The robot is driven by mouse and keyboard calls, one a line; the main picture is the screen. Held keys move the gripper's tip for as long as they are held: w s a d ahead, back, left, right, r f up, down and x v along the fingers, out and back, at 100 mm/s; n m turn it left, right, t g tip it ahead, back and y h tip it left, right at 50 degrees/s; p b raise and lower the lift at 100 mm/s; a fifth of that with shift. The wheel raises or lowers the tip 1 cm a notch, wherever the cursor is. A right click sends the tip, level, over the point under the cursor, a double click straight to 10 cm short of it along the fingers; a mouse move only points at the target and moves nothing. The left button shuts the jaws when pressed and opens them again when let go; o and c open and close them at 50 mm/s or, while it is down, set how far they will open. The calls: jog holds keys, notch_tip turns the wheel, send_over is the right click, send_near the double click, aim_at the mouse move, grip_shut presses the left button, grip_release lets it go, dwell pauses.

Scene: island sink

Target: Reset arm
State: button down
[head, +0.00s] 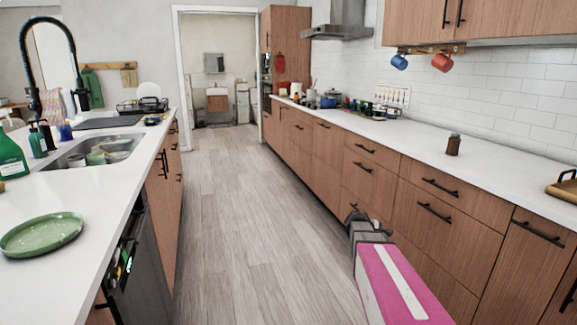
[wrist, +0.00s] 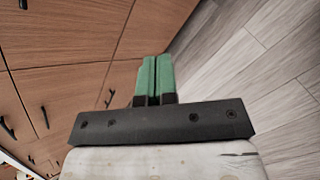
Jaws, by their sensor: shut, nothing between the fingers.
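My gripper (wrist: 153,80) shows in the wrist view with its two green fingers pressed together, shut and empty. Behind the fingers is its dark mounting bar. In the head view, my arm with its pink and white casing reaches in from the bottom right. The gripper end is low, over the aisle floor beside the right-hand drawer fronts (head: 410,200). The fingertips are hard to make out in the head view. In the wrist view, wooden cabinet fronts (wrist: 60,60) lie left of the fingers and the floor (wrist: 240,60) lies right.
The island (head: 110,200) on the left holds a green plate (head: 42,234), a sink (head: 95,150) with dishes and a green bottle (head: 10,155). The right counter (head: 440,150) bears a brown jar (head: 453,145). The wooden floor (head: 230,200) between is clear up to the doorway.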

jog(key=s+a+f+m+g+y, duration=0.1)
jog(key=s+a+m+y, duration=0.4)
jog(key=s+a, duration=0.5)
jog(key=s+a+f+m+g+y, duration=0.1)
jog(key=s+a+f+m+y, duration=0.2)
jog(key=s+a, duration=0.7)
jog(key=a+m+y, duration=0.1)
jog(key=m+y, duration=0.1)
jog(key=m, duration=0.1)
jog(key=shift+s, duration=0.1)
